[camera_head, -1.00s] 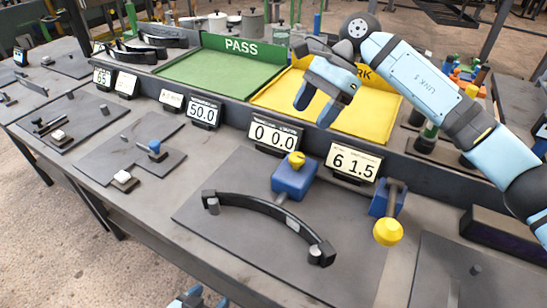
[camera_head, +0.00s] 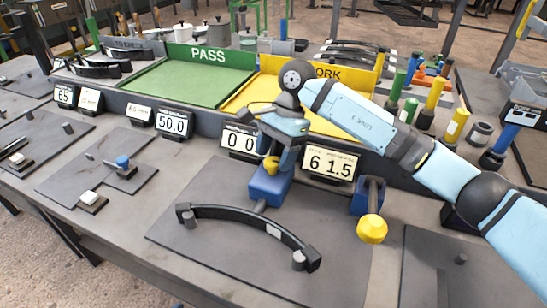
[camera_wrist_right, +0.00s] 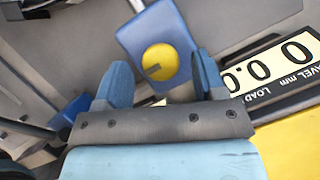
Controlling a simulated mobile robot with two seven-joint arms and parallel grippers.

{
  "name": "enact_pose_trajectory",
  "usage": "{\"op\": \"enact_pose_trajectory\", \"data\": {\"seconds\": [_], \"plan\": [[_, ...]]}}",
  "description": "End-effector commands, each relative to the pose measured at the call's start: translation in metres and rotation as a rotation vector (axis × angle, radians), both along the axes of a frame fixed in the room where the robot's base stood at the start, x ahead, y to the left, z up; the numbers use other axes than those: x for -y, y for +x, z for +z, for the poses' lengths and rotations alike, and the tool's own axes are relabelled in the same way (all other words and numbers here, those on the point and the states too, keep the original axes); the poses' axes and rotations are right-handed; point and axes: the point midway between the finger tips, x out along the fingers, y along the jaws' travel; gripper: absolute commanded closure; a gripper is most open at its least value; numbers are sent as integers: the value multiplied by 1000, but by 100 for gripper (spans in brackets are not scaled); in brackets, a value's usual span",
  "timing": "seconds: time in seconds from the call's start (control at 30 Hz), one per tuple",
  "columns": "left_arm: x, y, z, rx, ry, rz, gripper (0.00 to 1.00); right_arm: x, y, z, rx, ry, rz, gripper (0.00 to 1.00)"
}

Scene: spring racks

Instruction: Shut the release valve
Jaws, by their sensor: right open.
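A blue block (camera_head: 268,188) with a round yellow knob (camera_head: 271,165) on top stands on the grey plate behind the curved black spring. The block (camera_wrist_right: 180,30) and knob (camera_wrist_right: 160,62) also show in the right wrist view, where the knob has a dark slot mark. My right gripper (camera_head: 281,160) is open and empty above the knob. In the right wrist view its two blue fingers (camera_wrist_right: 162,80) point toward the knob from either side, seemingly not touching it. A second blue block (camera_head: 362,200) carries a yellow ball handle (camera_head: 372,229). No label says which is the release valve.
The curved black spring (camera_head: 235,215) lies in front of the block. Displays reading 0 0 (camera_head: 238,142) and 6 1.5 (camera_head: 330,162) stand close behind. Green PASS (camera_head: 190,85) and yellow trays (camera_head: 245,95) are further back.

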Motion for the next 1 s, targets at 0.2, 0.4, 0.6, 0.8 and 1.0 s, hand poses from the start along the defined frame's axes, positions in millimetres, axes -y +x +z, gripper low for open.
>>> {"op": "enact_pose_trajectory", "data": {"seconds": [0.2,0.4,0.6,0.8,1.0], "plan": [[0,0,0,2,-1,0,34,-3,-3,-11,0,1,0,36],[0,0,0,1,0,0,34,-3,-3,-11,0,1,0,36],[0,0,0,1,0,0,34,-3,-3,-11,0,1,0,75],[0,0,0,1,0,0,34,-3,-3,-11,0,1,-4,84],[0,0,-2,2,-2,0,34,-2,-3,-11,1,1,-47,84]]}}
